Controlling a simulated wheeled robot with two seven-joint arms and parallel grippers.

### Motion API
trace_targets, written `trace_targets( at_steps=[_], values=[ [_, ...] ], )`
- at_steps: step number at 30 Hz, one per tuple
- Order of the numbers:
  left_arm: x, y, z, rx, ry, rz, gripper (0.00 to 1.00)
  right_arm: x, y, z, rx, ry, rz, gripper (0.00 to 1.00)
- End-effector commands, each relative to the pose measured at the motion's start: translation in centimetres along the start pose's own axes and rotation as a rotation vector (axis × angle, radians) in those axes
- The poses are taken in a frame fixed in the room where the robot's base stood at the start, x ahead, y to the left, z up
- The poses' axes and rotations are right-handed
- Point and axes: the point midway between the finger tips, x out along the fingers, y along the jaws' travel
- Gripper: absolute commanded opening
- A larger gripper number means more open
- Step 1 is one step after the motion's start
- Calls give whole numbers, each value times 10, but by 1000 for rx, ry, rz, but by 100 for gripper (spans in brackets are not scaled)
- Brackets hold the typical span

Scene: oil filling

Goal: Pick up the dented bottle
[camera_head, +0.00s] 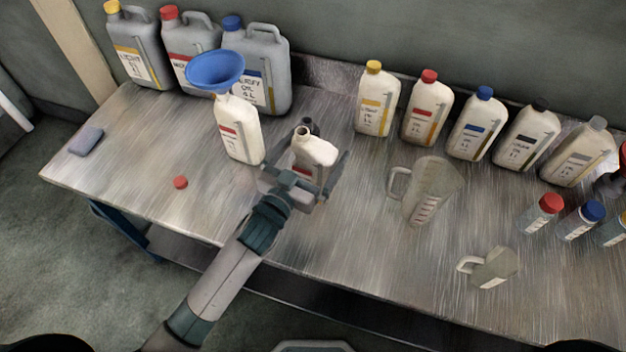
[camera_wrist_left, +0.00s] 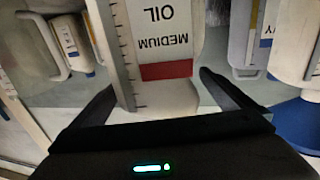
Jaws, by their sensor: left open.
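A white uncapped bottle (camera_head: 316,149) with a red-marked label stands left of the middle of the table, and I cannot clearly make out a dent in it. My left gripper (camera_head: 308,172) is open at this bottle, with its fingers on either side of the lower body. In the left wrist view the bottle (camera_wrist_left: 160,45) is upside down, labelled "MEDIUM OIL", between the two open fingers (camera_wrist_left: 158,85). Its far side is hidden. Another white bottle (camera_head: 238,132) with a red-marked label stands to its left, with a blue funnel (camera_head: 215,70) in its mouth. My right gripper is not in view.
Large grey cans (camera_head: 190,42) stand at the back left. Several capped white bottles (camera_head: 425,112) line the back right. A measuring jug (camera_head: 430,190) and a smaller jug (camera_head: 490,268) stand right of the gripper. A red cap (camera_head: 180,182) and a sponge (camera_head: 86,141) lie left.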

Motion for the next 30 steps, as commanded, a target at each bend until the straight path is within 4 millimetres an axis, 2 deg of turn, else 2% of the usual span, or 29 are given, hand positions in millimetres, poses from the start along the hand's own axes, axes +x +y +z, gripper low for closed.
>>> trace_targets(
  at_steps=[1, 8, 23, 30],
  values=[
    [7, 0, -7, 0, 0, 0, 100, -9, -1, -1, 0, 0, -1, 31],
    [27, 0, -3, -1, 0, 0, 100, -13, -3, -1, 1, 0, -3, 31],
    [28, 0, -2, -1, 0, 0, 100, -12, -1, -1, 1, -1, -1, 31],
    [28, 0, -2, -1, -1, 0, 43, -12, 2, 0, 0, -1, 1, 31]
  ],
)
